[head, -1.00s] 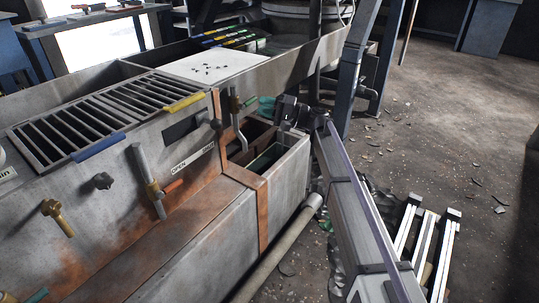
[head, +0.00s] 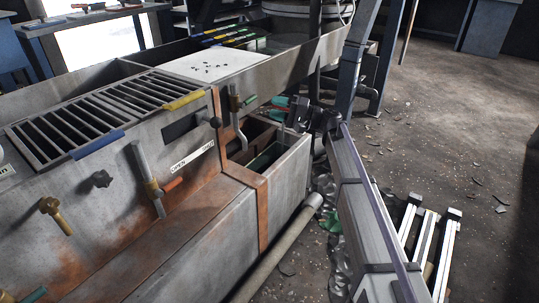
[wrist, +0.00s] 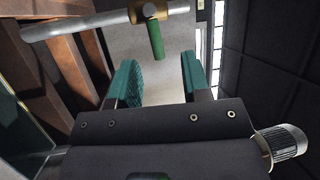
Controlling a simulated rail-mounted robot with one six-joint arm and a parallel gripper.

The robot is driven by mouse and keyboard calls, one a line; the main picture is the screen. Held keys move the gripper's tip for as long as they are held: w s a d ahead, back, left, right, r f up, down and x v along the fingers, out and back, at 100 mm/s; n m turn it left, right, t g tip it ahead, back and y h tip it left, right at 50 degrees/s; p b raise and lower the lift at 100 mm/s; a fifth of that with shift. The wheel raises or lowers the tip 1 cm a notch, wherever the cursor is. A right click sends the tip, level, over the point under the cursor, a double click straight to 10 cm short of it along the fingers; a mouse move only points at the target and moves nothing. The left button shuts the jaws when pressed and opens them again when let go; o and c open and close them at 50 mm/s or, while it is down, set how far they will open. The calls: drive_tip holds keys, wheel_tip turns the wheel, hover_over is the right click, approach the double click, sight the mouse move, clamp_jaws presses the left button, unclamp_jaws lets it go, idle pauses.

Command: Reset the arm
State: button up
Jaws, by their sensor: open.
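My gripper (head: 279,108) is open and empty, its two green fingers pointing left toward the machine's side. In the wrist view the fingers (wrist: 160,80) stand apart with a gap between them. A valve lever (head: 238,120) with a green handle (head: 249,100) hangs on the machine wall, left of the fingertips and apart from them. In the wrist view the green handle (wrist: 155,40) shows ahead of the gap, joined to a grey metal bar (wrist: 100,22). My arm reaches up from the lower right of the head view.
Below my gripper is an open-topped metal bin (head: 282,165) with rusty edges. Metal profiles (head: 430,245) lie on the floor at right. The floor at upper right is mostly clear.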

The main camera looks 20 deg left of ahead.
drive_tip(key=shift+v, duration=0.95)
drive_tip(key=s+d+f+h, duration=0.3)
drive_tip(key=s+f+h, duration=0.3)
drive_tip(key=s+f, duration=0.2)
drive_tip(key=s+d+f+t+h+p, duration=0.1)
drive_tip(key=s+d+f+h+p, duration=0.35)
drive_tip(key=s+d, duration=0.7)
drive_tip(key=s+d+r+m+h+p, duration=0.1)
drive_tip(key=s+d+r+h+p, duration=0.15)
drive_tip(key=s+d+h, duration=0.6)
drive_tip(key=s+d+r+m+h+p, duration=0.1)
drive_tip(key=s+d+p, duration=0.4)
drive_tip(key=d, duration=0.9)
wheel_tip(320, 180, up, 36)
drive_tip(key=p, duration=3.5)
drive_tip(key=shift+w+t, duration=0.4)
